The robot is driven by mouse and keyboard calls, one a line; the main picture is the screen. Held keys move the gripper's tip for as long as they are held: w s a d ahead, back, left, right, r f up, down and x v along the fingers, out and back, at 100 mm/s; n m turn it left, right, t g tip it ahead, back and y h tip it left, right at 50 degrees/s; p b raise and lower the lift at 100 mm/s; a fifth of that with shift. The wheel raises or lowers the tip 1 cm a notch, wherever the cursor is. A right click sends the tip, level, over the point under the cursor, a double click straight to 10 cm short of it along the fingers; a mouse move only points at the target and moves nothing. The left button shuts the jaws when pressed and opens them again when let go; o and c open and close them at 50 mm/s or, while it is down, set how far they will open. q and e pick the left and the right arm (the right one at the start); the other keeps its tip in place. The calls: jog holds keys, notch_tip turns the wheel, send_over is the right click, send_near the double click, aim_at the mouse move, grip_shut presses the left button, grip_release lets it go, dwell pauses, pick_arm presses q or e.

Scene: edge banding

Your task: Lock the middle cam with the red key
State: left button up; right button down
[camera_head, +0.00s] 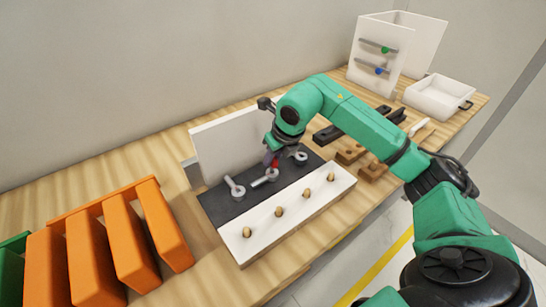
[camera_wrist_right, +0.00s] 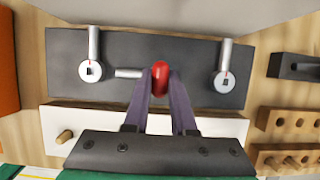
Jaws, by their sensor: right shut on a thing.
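My right gripper (camera_head: 270,158) is above the middle cam on the dark grey panel (camera_head: 216,207). It is shut on the red key (camera_wrist_right: 160,80), whose rounded red top shows between the purple fingers (camera_wrist_right: 163,85). The middle cam (camera_head: 271,174) has its grey lever (camera_wrist_right: 128,73) pointing left; the key and fingers hide most of this cam in the wrist view. The left cam (camera_wrist_right: 91,71) and the right cam (camera_wrist_right: 228,81) have levers pointing away from the white board. I cannot tell whether the key sits in the middle cam. My left gripper is not in view.
A white board (camera_head: 290,222) with several wooden pegs lies in front of the panel. An upright white board (camera_head: 228,150) stands behind. Orange bins (camera_head: 122,243) are at the left. Wooden and black holders (camera_wrist_right: 290,118), a white tray (camera_head: 438,98) and a white cabinet (camera_head: 374,65) are at the right.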

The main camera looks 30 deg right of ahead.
jog(key=shift+d, duration=0.1)
jog(key=shift+f+b, duration=0.95)
jog(key=shift+f, duration=0.1)
dwell(1.3)
